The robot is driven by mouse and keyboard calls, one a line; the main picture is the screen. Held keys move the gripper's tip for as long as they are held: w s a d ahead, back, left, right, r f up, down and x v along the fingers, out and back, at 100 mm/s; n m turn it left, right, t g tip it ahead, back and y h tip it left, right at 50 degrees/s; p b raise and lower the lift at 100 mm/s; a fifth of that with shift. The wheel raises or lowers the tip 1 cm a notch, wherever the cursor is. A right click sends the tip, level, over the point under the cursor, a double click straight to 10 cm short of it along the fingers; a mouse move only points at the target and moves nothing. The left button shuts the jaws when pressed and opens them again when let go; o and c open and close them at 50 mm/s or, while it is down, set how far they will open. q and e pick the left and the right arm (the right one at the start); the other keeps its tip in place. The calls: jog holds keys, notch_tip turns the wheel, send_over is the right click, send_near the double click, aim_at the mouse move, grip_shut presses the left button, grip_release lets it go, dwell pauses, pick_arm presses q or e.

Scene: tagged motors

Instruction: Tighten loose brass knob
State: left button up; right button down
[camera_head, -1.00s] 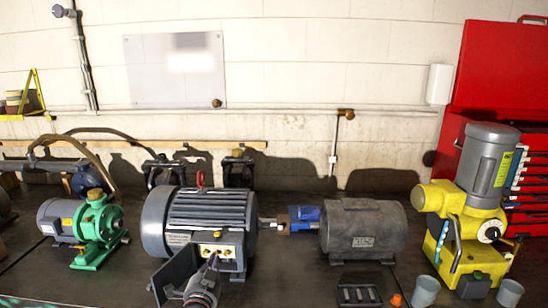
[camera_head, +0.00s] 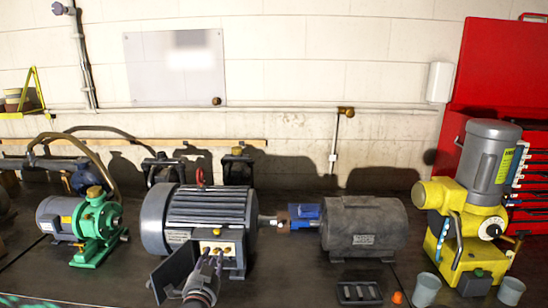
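The large grey motor (camera_head: 208,205) stands on the bench left of centre. An open terminal box (camera_head: 236,265) on its front shows small brass knobs (camera_head: 227,250) in a row. Which knob is loose cannot be told. My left gripper (camera_head: 213,256) comes up from below, in front of the box. Its two thin fingers point at the knobs and look a little apart, with nothing seen between them. Whether a fingertip touches a knob is unclear. The gripper hides part of the box. My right gripper is not in view.
A dark lid (camera_head: 173,273) hangs open left of the box, close to my gripper. A dark grey motor (camera_head: 364,228) stands to the right, coupled by a shaft. A green pump (camera_head: 97,228) is at left, a yellow machine (camera_head: 463,215) at right, with grey cups (camera_head: 426,290) in front.

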pick_arm(q)
jog(key=n+b, duration=0.3)
jog(key=n, duration=0.2)
jog(key=shift+f, duration=0.15)
jog(key=n, duration=0.4)
jog(key=shift+c, duration=0.3)
grip_shut()
